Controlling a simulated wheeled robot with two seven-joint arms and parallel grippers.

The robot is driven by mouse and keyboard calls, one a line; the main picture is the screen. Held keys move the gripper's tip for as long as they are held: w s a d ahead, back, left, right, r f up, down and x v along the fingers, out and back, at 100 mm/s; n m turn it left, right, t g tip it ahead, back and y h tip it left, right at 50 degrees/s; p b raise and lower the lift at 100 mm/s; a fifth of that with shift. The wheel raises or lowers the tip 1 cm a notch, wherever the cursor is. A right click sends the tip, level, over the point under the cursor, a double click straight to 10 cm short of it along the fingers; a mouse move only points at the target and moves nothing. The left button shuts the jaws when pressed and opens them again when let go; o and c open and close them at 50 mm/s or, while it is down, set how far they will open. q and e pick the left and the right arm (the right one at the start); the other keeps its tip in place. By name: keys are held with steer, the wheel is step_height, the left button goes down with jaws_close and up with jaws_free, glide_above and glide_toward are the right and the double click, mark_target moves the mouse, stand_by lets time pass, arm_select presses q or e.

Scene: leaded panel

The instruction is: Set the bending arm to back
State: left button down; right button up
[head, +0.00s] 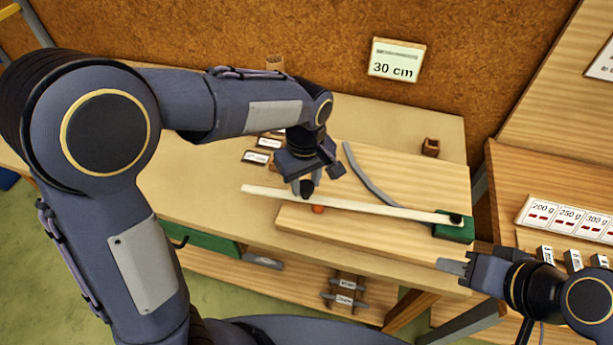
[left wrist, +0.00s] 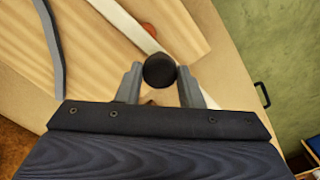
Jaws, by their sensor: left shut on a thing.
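The bending arm (head: 385,208) is a long pale wooden bar. It lies slantwise over a wooden board, its right end on a green block (head: 456,228) with a dark pivot. Its left end reaches past the board's left edge. My left gripper (head: 307,187) is shut on the arm's black knob (left wrist: 159,70), near the bar's left part. The bar (left wrist: 128,25) also shows in the left wrist view, running up and left from the knob. My right gripper (head: 452,266) is empty at the table's front right; its finger gap cannot be made out.
A curved grey strip (head: 368,173) lies on the board (head: 405,180) behind the bar. A small orange round thing (head: 318,209) sits by the bar. A small brown block (head: 431,147) stands at the back. Weight cards (head: 568,218) stand on the right bench.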

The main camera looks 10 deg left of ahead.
arm_select(q)
steer(key=shift+s, duration=0.2)
steer(key=c, duration=1)
jaws_free()
steer(key=shift+s, duration=0.15)
steer(key=shift+o, duration=0.2)
steer(key=shift+r, duration=0.25)
step_height(320, 180, up, 7)
steer(key=shift+r, duration=0.15)
steer(key=shift+a, duration=0.1)
